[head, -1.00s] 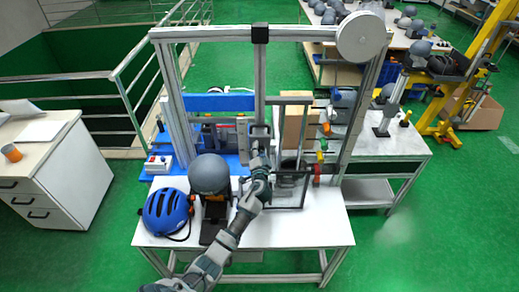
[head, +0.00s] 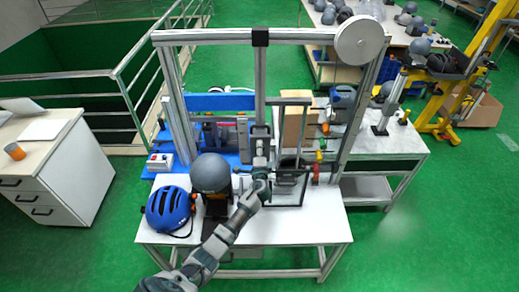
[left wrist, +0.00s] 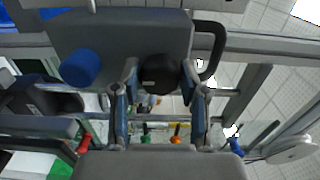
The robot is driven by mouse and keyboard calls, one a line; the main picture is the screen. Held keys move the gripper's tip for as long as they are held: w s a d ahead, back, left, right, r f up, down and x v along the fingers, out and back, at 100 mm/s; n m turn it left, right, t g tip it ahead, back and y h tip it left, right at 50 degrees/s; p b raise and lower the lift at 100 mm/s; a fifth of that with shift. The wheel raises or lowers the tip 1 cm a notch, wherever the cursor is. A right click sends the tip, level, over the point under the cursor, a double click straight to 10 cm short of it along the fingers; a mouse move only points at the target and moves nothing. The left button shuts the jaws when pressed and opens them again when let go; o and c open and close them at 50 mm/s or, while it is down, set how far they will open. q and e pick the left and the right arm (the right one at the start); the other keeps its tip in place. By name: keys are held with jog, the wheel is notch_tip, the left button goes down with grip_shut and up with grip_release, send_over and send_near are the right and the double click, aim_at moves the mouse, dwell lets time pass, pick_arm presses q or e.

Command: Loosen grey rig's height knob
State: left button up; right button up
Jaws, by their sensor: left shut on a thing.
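The grey rig (head: 172,90) is a tall metal frame on a white table, with a central post (head: 260,85) and a grey carriage (head: 260,143). My left gripper (head: 260,180) is in front of the carriage's lower part, its fingers hard to make out in the head view. In the left wrist view, a round black knob (left wrist: 160,74) sits between the fingertips of my left gripper (left wrist: 160,88), one finger on each side, shut on it. The knob is hidden by my gripper in the head view. My right gripper is not in view.
A grey ball-like headform (head: 209,173) and a blue helmet (head: 169,210) stand left of my left arm on the table (head: 310,228). A blue knob (left wrist: 81,67) is left of the black knob. A white wheel (head: 360,39) tops the rig's right post.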

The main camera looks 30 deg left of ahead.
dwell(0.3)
pick_arm(q)
jog(key=o, duration=1.1)
jog(key=shift+w, duration=0.2)
jog(key=v, duration=1.2)
jog(key=shift+a+f, duration=0.1)
jog(key=shift+f, duration=0.05)
